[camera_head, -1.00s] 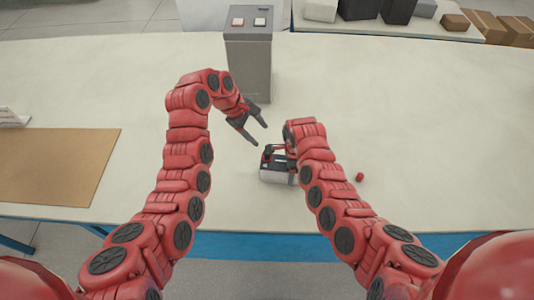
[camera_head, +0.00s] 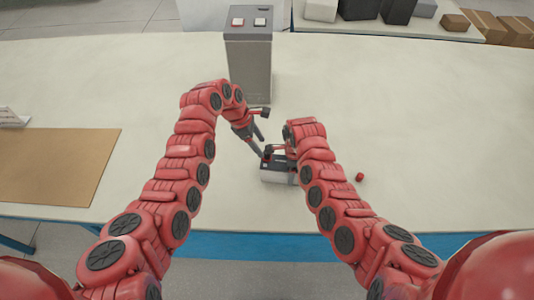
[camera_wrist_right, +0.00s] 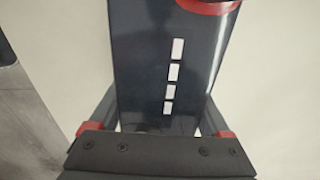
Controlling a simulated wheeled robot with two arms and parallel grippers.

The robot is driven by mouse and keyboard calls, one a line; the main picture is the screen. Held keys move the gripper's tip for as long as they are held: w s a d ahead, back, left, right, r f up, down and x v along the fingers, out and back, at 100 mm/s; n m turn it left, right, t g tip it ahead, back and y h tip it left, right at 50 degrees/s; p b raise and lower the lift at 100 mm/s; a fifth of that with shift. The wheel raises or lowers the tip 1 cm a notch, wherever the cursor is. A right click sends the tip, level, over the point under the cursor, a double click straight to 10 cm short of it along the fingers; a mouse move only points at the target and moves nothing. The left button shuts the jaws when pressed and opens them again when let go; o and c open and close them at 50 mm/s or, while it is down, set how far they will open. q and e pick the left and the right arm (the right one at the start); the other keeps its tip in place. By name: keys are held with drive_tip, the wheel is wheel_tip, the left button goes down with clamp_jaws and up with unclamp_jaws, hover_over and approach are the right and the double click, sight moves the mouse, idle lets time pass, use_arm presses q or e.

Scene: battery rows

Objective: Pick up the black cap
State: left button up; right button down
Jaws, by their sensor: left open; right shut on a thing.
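A battery (camera_head: 277,175) with a dark top and pale lower side stands on the table. A small black piece that looks like the black cap (camera_head: 268,149) is at its upper left. My left gripper (camera_head: 262,147) is open, its fingertips just left of and above this piece; whether they touch it I cannot tell. My right gripper (camera_wrist_right: 160,125) is shut on the battery, whose dark face with white marks (camera_wrist_right: 173,72) fills the middle of the right wrist view. A red ring (camera_wrist_right: 208,5) shows at that view's top edge. My right arm hides part of the battery in the head view.
A small red cap (camera_head: 360,177) lies on the table (camera_head: 430,130) to the right. A grey box with two buttons (camera_head: 248,65) stands behind the grippers. A brown mat (camera_head: 55,165) lies at left. The table's right side is mostly clear.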

sight(267, 155)
use_arm(q)
drive_tip(key=x, duration=0.4)
drive_tip(key=shift+s, duration=0.15)
clamp_jaws()
